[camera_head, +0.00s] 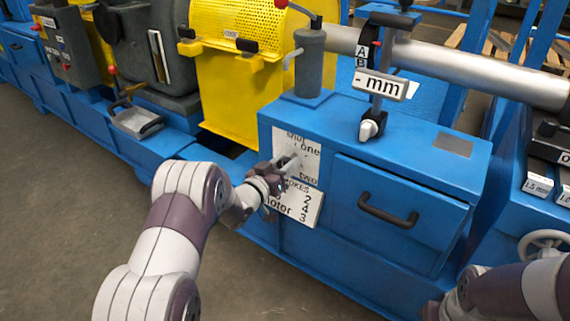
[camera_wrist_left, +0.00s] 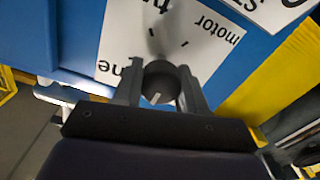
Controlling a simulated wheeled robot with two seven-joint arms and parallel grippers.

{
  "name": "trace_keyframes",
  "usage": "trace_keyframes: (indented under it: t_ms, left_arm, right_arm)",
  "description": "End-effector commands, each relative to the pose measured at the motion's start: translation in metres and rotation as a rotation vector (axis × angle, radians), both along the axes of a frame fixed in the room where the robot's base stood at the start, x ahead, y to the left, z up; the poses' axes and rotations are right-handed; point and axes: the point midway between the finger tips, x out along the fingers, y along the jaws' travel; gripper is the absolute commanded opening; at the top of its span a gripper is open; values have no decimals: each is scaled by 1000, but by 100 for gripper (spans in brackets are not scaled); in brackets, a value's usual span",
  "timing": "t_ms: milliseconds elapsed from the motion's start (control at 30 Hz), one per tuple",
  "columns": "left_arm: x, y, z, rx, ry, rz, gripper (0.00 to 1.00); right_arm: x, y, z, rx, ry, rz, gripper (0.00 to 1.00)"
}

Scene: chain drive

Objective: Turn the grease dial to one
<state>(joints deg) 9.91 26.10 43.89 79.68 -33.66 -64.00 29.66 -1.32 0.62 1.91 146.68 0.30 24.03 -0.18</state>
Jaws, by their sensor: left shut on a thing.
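The grease dial (camera_wrist_left: 158,84) is a round dark knob with a short white mark, on a white plate on the blue cabinet's front. The dial plate (camera_head: 311,159) reads "shut", "one" and "two" in the head view, partly covered by my gripper. My left gripper (camera_head: 285,166) is at this plate. In the left wrist view its two fingers (camera_wrist_left: 159,88) stand on either side of the dial, shut on it. Which word the dial's mark points to I cannot tell. My right arm shows at the lower right; its gripper fingers are not visible.
A lower plate (camera_head: 298,203) with "motor" and numbers sits just under the dial plate. A drawer with a dark handle (camera_head: 388,211) is to the right. A grey cylinder with a lever (camera_head: 309,62) and a "mm" sign (camera_head: 381,84) stand on the cabinet top.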

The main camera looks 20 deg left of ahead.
Motion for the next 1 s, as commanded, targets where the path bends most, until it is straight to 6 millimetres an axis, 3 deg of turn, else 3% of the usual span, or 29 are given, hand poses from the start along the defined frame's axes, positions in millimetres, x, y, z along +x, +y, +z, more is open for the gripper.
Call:
trace_keyframes:
  t_ms: [267,1000]
  left_arm:
    - [0,0,0,145,-54,0,11]
    - [0,-1,-1,793,-290,0,11]
  right_arm:
    - [0,0,1,0,0,0,43]
    - [0,0,-10,0,0,0,43]
